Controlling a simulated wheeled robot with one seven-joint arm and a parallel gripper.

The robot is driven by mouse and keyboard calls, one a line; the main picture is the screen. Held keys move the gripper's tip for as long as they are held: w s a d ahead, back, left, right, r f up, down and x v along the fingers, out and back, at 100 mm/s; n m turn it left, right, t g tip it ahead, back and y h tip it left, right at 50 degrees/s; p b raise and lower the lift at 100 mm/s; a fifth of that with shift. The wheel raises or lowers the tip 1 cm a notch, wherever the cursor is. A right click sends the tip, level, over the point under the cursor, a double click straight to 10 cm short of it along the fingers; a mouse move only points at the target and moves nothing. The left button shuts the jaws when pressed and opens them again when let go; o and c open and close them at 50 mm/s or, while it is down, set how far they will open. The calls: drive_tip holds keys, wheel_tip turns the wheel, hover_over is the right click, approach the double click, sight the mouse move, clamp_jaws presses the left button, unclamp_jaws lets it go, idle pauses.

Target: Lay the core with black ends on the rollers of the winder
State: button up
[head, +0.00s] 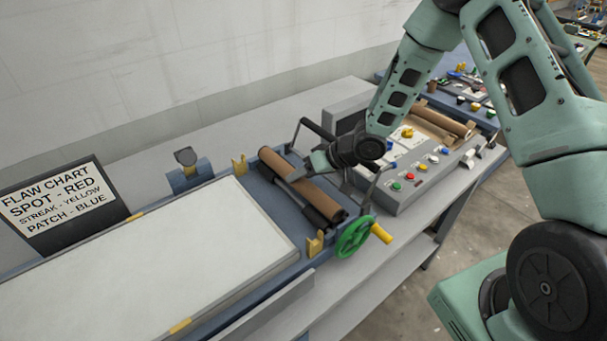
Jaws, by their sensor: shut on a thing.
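A brown core (327,193) lies lengthwise over the winder (262,197), at or just above its dark roller (318,214). I cannot tell whether it rests on the rollers. Its ends look dark, but they are small in the view. My gripper (313,167) reaches in from the right and is shut on the core near its middle. The gripper's fingers partly hide the core there. The green handwheel (355,236) with its yellow handle is at the winder's near right end.
Other brown cores lie in a tray (412,113) behind the button panel (412,180). A black bar frame (320,130) stands close to my gripper. Yellow brackets (315,243) rise beside the winder. A white sheet (150,270) covers the table at left, near the flaw chart (62,205).

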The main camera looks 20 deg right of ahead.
drive_tip(key=shift+s+d+f, duration=0.2)
drive_tip(key=shift+d+f, duration=0.1)
drive_tip(key=shift+f, duration=0.45)
clamp_jaws()
drive_tip(key=o, duration=1.3)
unclamp_jaws()
drive_tip(key=shift+w+f, duration=0.1)
drive_tip(key=shift+r, duration=0.2)
drive_tip(key=shift+a, duration=0.1)
drive_tip(key=shift+w+r, duration=0.15)
drive_tip(key=shift+r, duration=0.4)
wheel_tip(320, 180, up, 9)
drive_tip(key=shift+f, duration=0.1)
